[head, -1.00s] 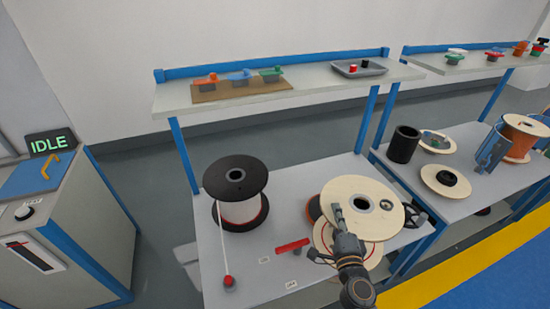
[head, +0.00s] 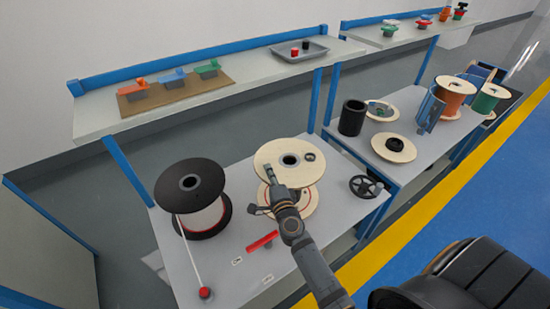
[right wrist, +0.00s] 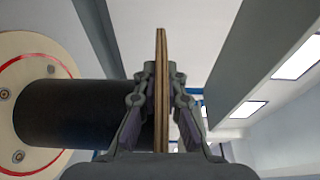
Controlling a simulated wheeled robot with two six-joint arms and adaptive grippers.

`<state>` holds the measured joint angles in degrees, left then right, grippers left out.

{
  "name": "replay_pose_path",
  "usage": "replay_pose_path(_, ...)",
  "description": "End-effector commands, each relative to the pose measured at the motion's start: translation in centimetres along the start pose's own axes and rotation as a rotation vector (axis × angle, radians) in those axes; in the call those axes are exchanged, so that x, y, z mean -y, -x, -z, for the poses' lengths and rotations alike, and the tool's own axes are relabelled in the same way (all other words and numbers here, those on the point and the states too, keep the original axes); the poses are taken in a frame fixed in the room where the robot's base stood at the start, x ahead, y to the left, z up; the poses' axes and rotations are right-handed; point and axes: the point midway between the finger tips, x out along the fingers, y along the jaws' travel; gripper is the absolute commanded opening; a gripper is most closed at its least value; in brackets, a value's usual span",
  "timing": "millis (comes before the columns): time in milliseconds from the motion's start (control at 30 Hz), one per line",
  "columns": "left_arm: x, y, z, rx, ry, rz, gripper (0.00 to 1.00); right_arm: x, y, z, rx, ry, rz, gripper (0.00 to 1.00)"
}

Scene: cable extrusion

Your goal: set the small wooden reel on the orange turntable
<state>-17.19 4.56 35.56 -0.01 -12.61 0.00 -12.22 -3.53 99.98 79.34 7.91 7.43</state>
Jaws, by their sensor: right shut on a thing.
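A wooden reel (head: 290,160) with pale round flanges is at the middle of the near bench in the head view. My right gripper (head: 269,178) is at the left part of its upper flange. In the right wrist view the right gripper (right wrist: 161,100) is shut on the edge of a thin wooden flange (right wrist: 161,60). A black drum (right wrist: 75,113) and a pale flange with a red ring (right wrist: 40,62) lie to its left. I cannot tell whether the reel touches anything below. My left gripper is not in view.
A large black reel (head: 188,183) stands left of the wooden reel, its pale line running to a red ball (head: 205,292). A red bar (head: 262,240) lies in front. A dark handwheel (head: 365,187) is to the right. A second bench holds a black cylinder (head: 352,118) and several reels.

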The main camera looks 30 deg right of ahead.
Motion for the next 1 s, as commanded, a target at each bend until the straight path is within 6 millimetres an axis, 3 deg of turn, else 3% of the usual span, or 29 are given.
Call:
replay_pose_path(200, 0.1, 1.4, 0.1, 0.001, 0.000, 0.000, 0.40, 1.1, -2.9, 2.8, -0.085, 0.007, 0.020, 0.00)
replay_pose_path(567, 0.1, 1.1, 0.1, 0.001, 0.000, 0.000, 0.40, 0.9, -3.6, 3.5, -0.108, 0.007, 0.027, 0.00)
replay_pose_path(1000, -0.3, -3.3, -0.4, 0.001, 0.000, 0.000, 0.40, -3.4, -3.6, 3.5, -0.107, 0.007, 0.026, 0.00)
